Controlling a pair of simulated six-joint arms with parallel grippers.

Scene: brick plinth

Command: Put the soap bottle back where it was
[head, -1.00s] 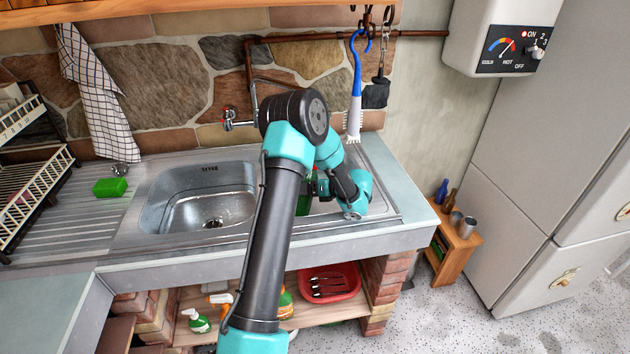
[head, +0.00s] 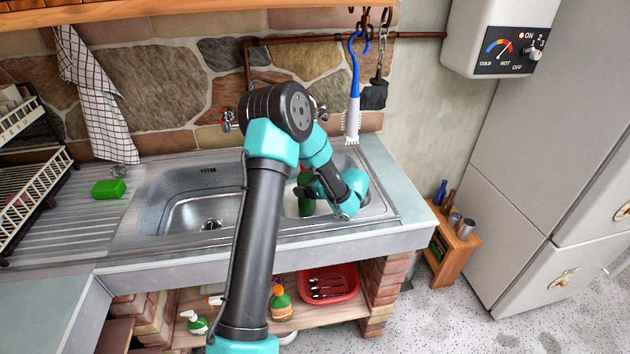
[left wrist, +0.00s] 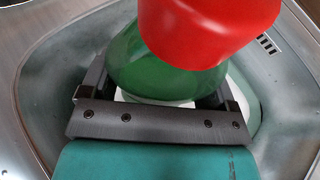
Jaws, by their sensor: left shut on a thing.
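A green bottle with a red top (head: 306,206), which I take for the soap bottle, is over or in the right sink basin, partly hidden by my arm. My left gripper (head: 308,192) is shut on it. In the left wrist view the green body (left wrist: 165,75) sits between the two fingers, and its large red top (left wrist: 205,28) is close to the camera. The bottle's lower end is hidden, so I cannot tell whether it touches anything. My right gripper is not in view.
A white item (left wrist: 240,100) lies in the basin below the bottle. The left basin (head: 180,212) looks empty. A green sponge (head: 108,189) lies on the drainboard, and a blue brush (head: 352,100) hangs above the right basin. An orange-pump bottle (head: 281,306) and red tray (head: 328,284) are on the shelf below.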

